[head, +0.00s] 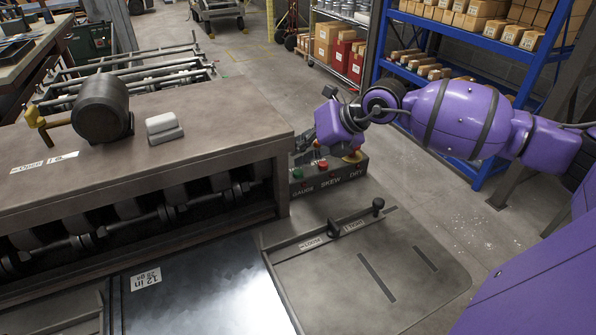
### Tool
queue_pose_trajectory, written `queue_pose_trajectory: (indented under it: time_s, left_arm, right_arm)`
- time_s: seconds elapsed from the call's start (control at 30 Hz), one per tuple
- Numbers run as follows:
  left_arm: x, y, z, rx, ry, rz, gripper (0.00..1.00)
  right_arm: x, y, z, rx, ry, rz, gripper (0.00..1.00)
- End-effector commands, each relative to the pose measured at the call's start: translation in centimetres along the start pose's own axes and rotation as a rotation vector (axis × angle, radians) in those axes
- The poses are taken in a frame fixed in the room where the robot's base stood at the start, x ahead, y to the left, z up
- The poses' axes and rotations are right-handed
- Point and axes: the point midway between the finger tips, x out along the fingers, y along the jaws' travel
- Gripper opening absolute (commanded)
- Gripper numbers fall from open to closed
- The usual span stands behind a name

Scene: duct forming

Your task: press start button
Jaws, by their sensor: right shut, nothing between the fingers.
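A dark control box (329,178) stands at the right end of the machine, with GAUGE, SKEW and DRY lettered on its front. On its top are a green button (297,173), a red button (322,164) and a yellow part (353,157) at the right, partly covered by my gripper. My right gripper (309,152) is shut and empty, over the back of the box, just behind the green and red buttons. I cannot tell whether its dark fingers touch anything. The left gripper is out of view.
The machine's brown top (220,112) carries a dark motor-like drum (101,108) and a pale block (163,128). A grey plate (375,270) with slots and black knobs lies in front of the box. A metal sheet (200,290) lies beside it. Blue shelving (480,45) stands behind my right arm.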

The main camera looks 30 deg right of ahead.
Motion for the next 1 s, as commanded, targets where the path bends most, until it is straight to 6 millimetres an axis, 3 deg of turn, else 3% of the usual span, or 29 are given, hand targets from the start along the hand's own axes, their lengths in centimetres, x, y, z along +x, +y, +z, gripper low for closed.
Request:
queue_pose_trajectory:
  time_s: [0.23,1.0]
  left_arm:
    - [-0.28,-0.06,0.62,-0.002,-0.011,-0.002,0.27]
    - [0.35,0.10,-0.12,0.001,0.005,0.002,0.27]
  right_arm:
    - [0.00,-0.01,0.00,0.000,0.000,0.000,0.00]
    - [0.62,-0.45,-0.44,0.000,0.000,0.000,0.00]
